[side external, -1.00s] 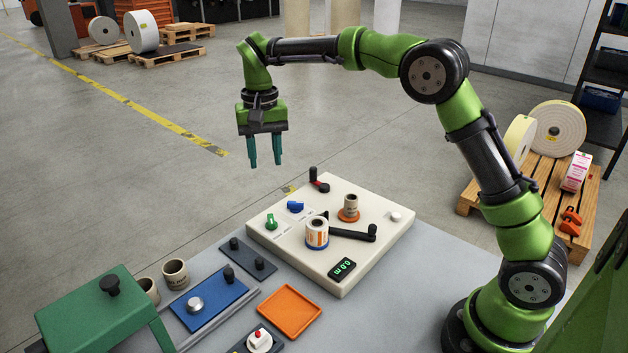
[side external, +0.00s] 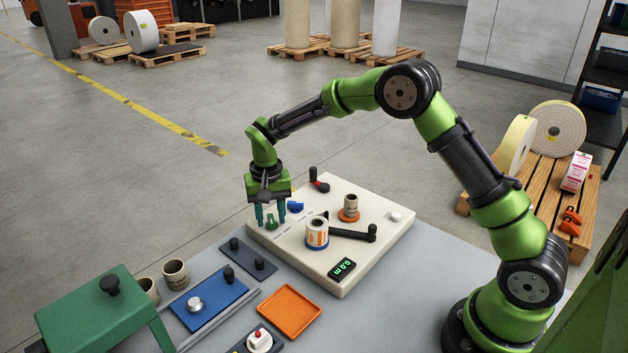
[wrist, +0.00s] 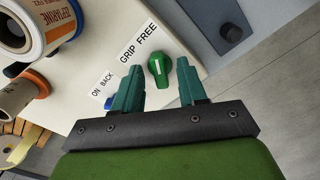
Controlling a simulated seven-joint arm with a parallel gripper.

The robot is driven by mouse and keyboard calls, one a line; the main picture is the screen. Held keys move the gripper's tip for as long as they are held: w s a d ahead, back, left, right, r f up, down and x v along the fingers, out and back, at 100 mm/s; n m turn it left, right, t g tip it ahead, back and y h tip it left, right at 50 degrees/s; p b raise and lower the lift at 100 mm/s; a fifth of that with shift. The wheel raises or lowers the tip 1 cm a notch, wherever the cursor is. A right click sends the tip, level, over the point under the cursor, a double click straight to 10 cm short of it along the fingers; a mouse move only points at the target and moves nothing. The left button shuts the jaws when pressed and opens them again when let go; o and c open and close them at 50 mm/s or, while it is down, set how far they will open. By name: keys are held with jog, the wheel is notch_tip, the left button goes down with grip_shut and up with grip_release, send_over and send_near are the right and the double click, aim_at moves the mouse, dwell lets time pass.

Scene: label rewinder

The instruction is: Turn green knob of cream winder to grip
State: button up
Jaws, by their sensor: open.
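The cream winder (side external: 290,255) sits on the grey bench. Its green knob (side external: 270,222) is at the left corner of its top. In the wrist view the green knob (wrist: 159,68) has a white mark and stands beside a label reading "GRIP FREE" (wrist: 138,43). My gripper (side external: 270,223) is open and points down over that corner, with one finger on each side of the knob in the side view. In the wrist view my gripper's teal fingertips (wrist: 158,68) flank the knob with gaps showing. I cannot tell whether either finger touches it.
A blue knob (side external: 295,207) by the "ON BACK" label is close to the green knob. A label roll (side external: 317,233), a black crank (side external: 355,234) and a red-based lever (side external: 318,183) also stand on the winder. An orange tray (side external: 290,312) lies in front.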

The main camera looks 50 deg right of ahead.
grip_shut()
jog(key=shift+n, duration=0.3)
jog(key=n, duration=0.9)
jog(key=shift+n, duration=2.3)
grip_release()
